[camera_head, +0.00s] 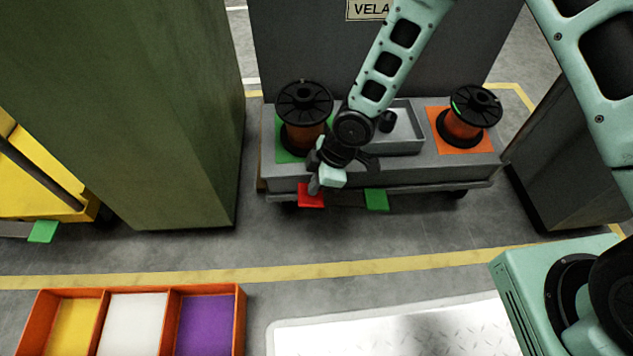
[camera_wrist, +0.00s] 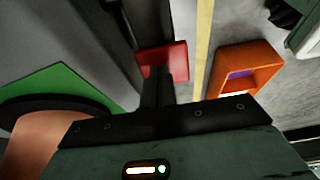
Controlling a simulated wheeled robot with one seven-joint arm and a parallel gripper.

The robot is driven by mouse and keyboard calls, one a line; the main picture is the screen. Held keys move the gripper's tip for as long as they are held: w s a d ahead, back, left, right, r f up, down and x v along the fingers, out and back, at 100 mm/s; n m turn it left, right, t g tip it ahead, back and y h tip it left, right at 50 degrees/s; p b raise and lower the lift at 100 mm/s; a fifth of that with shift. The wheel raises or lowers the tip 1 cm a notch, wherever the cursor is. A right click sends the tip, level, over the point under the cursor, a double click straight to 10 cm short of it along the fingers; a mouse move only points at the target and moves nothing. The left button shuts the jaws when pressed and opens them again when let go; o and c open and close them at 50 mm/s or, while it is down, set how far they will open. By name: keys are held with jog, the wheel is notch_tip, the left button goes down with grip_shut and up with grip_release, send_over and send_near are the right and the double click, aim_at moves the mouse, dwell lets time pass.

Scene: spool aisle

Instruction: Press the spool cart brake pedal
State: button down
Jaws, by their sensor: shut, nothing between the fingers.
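The grey spool cart (camera_head: 400,174) stands against a tall grey cabinet. Two pedals stick out at its front low edge: a red pedal (camera_head: 311,198) at the left and a green pedal (camera_head: 376,199) to its right. No label shows on either. My gripper (camera_head: 314,187) is shut and empty, pointing down just above the red pedal. In the wrist view the shut fingers (camera_wrist: 158,76) overlap the red pedal (camera_wrist: 176,60). I cannot tell whether they touch it.
Copper spools stand on a green mat (camera_head: 283,154) and an orange mat, with a grey tray (camera_head: 401,147) between. A green cabinet (camera_head: 130,110) stands left. A yellow cart (camera_head: 35,185) with a green pedal is farther left. An orange divided bin (camera_head: 240,310) lies in front.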

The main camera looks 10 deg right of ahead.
aim_at(306, 192)
jog(key=shift+s+a+f+h+p, duration=0.1)
jog(key=shift+a+f+h+p, duration=0.45)
jog(key=shift+h, duration=0.35)
jog(key=h, duration=0.1)
jog(key=a+f+h+p, duration=0.1)
jog(key=shift+a+f+h, duration=0.1)
jog(key=shift+f+h, duration=0.2)
jog(key=shift+a+f+p, duration=0.15)
jog(key=shift+f+p, duration=0.2)
jog(key=shift+f, duration=0.3)
jog(key=shift+f, duration=0.1)
